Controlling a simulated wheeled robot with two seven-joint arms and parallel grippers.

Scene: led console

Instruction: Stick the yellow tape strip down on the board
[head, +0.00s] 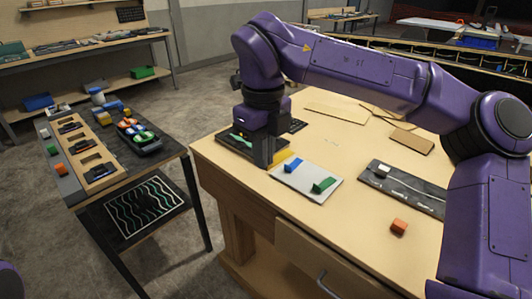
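The yellow tape strip (283,157) shows at the far left edge of a light grey plate (304,193) on the wooden table. A blue piece (293,166) and a green piece (325,185) stand on the same plate. My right gripper (264,163) points down right beside the yellow strip. Its fingers partly hide the strip, and I cannot tell whether they hold it. A dark board (425,199) with a pale line and a small light block lies to the right. I cannot tell whether it is the task's board. My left gripper is out of view.
A dark tray (226,142) lies behind my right gripper. An orange block (399,227) lies near the table's front right. Brown flat pieces (412,141) lie at the back. A black side table (165,153) with trays stands left, across a gap.

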